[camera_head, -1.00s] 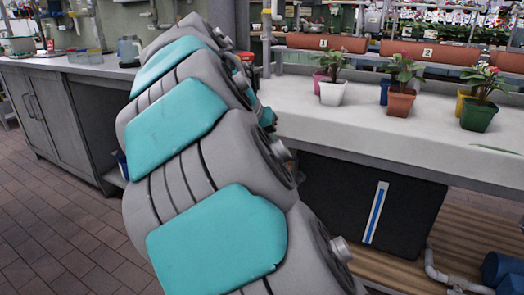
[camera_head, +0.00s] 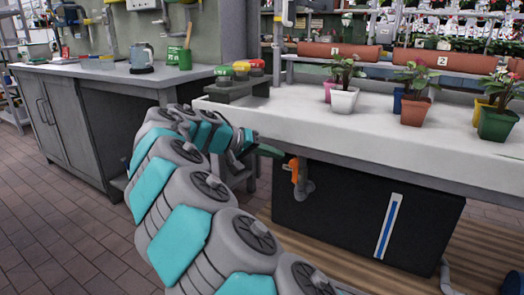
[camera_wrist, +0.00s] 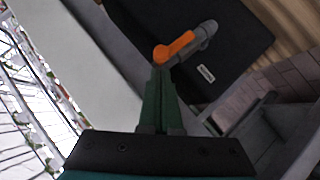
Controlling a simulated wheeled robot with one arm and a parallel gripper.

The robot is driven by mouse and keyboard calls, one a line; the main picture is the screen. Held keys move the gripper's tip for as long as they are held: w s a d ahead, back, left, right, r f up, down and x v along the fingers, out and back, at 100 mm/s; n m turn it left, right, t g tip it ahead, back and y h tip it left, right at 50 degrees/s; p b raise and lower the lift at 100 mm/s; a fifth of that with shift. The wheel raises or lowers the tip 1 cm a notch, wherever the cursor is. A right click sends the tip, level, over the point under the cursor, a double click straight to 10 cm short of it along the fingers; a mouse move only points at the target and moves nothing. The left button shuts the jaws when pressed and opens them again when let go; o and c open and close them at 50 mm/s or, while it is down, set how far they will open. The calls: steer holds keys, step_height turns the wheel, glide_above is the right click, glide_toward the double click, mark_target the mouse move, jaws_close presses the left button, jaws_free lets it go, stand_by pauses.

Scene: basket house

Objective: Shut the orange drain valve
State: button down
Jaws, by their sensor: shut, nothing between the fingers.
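The orange drain valve (camera_head: 293,169) is a small handle on a grey pipe (camera_head: 306,186) under the left end of the white bench, in front of a black tank. In the wrist view the orange handle (camera_wrist: 174,49) sits at a slant beside the grey pipe end (camera_wrist: 207,35). My gripper (camera_head: 283,153) reaches in from the left, its green fingers shut and empty. In the wrist view the fingertips (camera_wrist: 160,70) lie right at the near end of the handle; I cannot tell whether they touch it.
The white bench (camera_head: 380,130) with potted plants lies just above the valve. The black tank (camera_head: 350,215) with a blue-and-white gauge stands behind it. A grey cabinet (camera_head: 90,125) is at left. Tiled floor (camera_head: 60,220) is free at lower left.

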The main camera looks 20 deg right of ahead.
steer(key=shift+x, duration=1.2)
steer(key=shift+d, duration=0.1)
